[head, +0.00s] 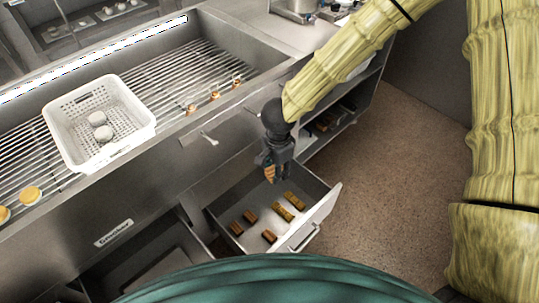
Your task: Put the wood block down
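My gripper (274,172) is dark grey and points down over the back part of an open metal drawer (222,208). A small orange-brown wood block (269,174) shows at its fingertips, and the gripper appears shut on it. The fingers partly hide the block. It looks to be above the drawer floor, though its exact height is hard to tell. Several small brown and yellowish blocks lie apart on the drawer floor, among them a yellowish one (283,212) and a brown one (269,237).
A white perforated basket (137,103) with two pale round items stands on the slatted metal grill (178,78). Small items lie along the grill's front edge. The drawer front (318,222) sticks out over the floor. A shelf (340,122) with items is right of the gripper.

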